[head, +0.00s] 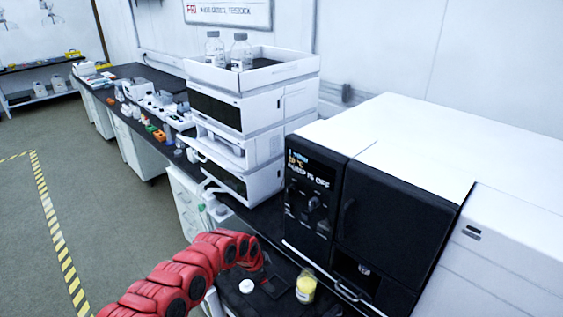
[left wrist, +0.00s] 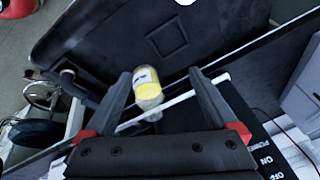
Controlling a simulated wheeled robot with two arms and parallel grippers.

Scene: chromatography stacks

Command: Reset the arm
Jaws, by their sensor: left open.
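My left arm (head: 185,275) is red and reaches in from the bottom left over the dark bench in the head view. My left gripper (left wrist: 158,78) is open in the left wrist view, its two dark fingers spread apart with nothing gripped. A small bottle with yellow contents (head: 306,287) stands on the bench in front of the black instrument. In the left wrist view the bottle (left wrist: 148,84) appears between the fingers, beyond them and apart. A white cap (head: 246,286) lies on the bench left of the bottle. My right gripper is in neither view.
The bench (head: 268,215) runs back left with small items. The floor at left is open.

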